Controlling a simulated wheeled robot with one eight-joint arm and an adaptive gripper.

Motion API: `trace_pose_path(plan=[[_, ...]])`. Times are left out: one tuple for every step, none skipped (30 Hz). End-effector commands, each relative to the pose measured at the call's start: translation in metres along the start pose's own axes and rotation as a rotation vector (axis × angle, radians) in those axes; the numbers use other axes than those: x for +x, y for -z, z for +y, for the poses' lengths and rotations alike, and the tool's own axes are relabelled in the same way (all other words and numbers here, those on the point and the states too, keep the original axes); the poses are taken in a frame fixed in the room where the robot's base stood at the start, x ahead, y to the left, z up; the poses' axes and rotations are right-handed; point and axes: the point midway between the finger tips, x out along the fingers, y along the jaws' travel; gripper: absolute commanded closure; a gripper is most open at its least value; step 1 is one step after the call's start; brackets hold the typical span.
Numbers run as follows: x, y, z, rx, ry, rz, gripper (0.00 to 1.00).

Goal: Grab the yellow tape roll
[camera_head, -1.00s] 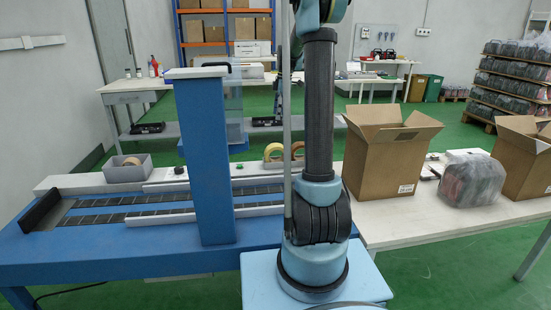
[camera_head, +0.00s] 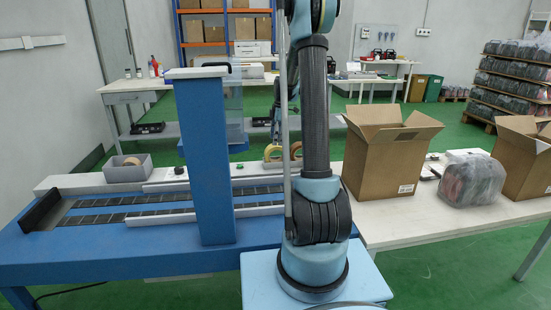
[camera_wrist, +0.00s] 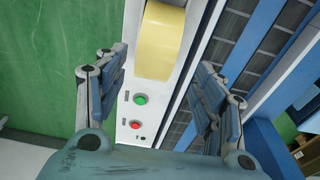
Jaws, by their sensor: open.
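The yellow tape roll (camera_wrist: 160,40) stands on the pale strip of the workbench at the top middle of the wrist view. In the head view, a yellowish roll (camera_head: 270,154) stands left of my arm, with a second roll (camera_head: 297,150) close to its right. My gripper (camera_wrist: 162,62) is open, with one finger on each side of the picture. The roll lies between and just beyond the fingertips, with no visible contact. The head view shows the gripper poorly, overlapping the rolls.
A green button (camera_wrist: 140,98) and a red button (camera_wrist: 135,125) sit on the strip below the roll. A blue post (camera_head: 207,150) rises from the bench to the left. A grey bin (camera_head: 118,174) holds a tan roll. An open cardboard box (camera_head: 395,165) stands at right.

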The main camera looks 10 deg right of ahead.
Motion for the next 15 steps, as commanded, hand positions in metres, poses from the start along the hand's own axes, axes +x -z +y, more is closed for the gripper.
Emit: trace_pose_path(plan=[[0.003, 0.000, 0.001, 0.000, 0.000, 0.000, 0.37], [0.005, -0.001, 0.002, 0.000, 0.000, 0.000, 0.37], [0.010, -0.001, 0.003, 0.000, 0.000, 0.000, 0.37], [0.014, -0.002, 0.004, 0.000, 0.000, 0.000, 0.37], [0.018, -0.002, 0.005, 0.000, 0.000, 0.000, 0.37], [0.023, -0.003, 0.006, 0.000, 0.000, 0.000, 0.37], [0.026, -0.003, 0.007, 0.000, 0.000, 0.000, 0.37], [0.030, -0.004, 0.008, 0.000, 0.000, 0.000, 0.37], [0.036, -0.003, 0.008, 0.000, 0.000, 0.000, 0.37], [0.039, -0.003, 0.008, 0.000, 0.000, 0.000, 0.37], [0.042, -0.003, 0.008, 0.000, 0.000, 0.000, 0.37], [0.045, -0.003, 0.007, 0.000, 0.000, 0.000, 0.37], [0.047, -0.003, 0.007, 0.000, 0.000, 0.000, 0.37], [0.049, -0.003, 0.007, 0.000, 0.000, 0.000, 0.37], [0.050, -0.003, 0.007, 0.000, 0.000, 0.000, 0.37]])
